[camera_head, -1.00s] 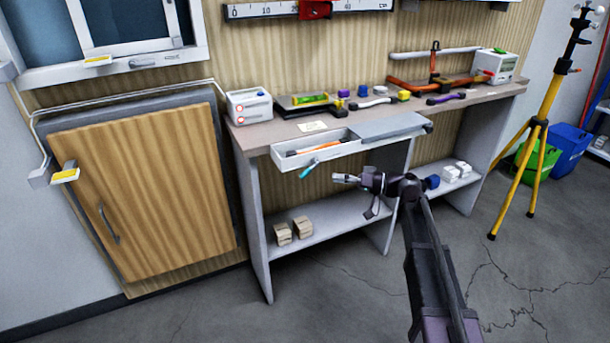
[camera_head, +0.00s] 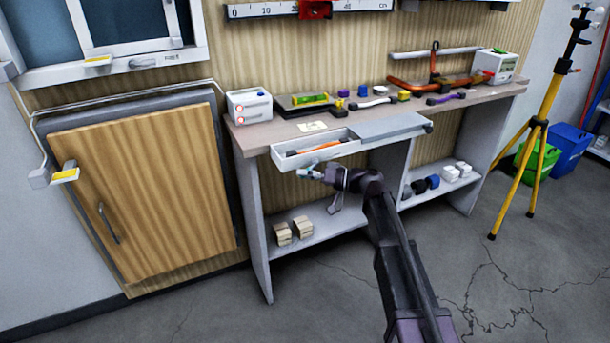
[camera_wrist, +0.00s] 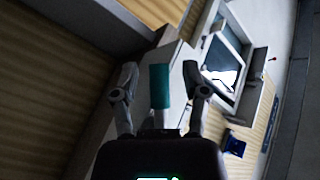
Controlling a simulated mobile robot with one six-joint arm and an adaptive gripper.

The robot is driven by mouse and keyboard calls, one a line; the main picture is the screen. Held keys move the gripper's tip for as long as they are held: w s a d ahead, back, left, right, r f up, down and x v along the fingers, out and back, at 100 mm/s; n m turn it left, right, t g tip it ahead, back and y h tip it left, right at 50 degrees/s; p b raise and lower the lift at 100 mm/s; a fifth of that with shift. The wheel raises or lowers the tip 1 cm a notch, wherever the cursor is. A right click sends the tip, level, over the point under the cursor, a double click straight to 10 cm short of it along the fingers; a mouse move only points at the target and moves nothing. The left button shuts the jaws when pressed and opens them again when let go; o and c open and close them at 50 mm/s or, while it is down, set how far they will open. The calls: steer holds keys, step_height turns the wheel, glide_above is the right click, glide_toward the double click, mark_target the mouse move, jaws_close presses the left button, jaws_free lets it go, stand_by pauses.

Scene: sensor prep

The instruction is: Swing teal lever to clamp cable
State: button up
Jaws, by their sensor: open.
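The teal lever (camera_wrist: 160,86) shows in the wrist view as a short teal bar between the two spread fingers of my gripper (camera_wrist: 161,80). There is a visible gap on each side of it, and I see no clear contact. In the head view my gripper (camera_head: 309,173) is at the front of the open drawer (camera_head: 345,146), just below its left part, and covers most of the lever. My gripper is open and empty. I cannot make out which thing is the cable to be clamped.
The drawer holds an orange-handled tool (camera_head: 315,146). The bench top (camera_head: 280,131) carries a green level (camera_head: 311,99), small coloured blocks and an orange clamp (camera_head: 435,80). Wooden blocks (camera_head: 303,227) sit on the lower shelf. A cabinet (camera_head: 150,195) stands left; the floor in front is clear.

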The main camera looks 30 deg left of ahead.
jaws_close()
steer(key=shift+b, duration=0.3)
steer(key=shift+s+m+y, duration=0.1)
steer(key=shift+m+y, duration=0.2)
steer(key=shift+r+y+b, duration=0.25)
steer(key=shift+y+b, duration=0.05)
steer(key=shift+b, duration=0.15)
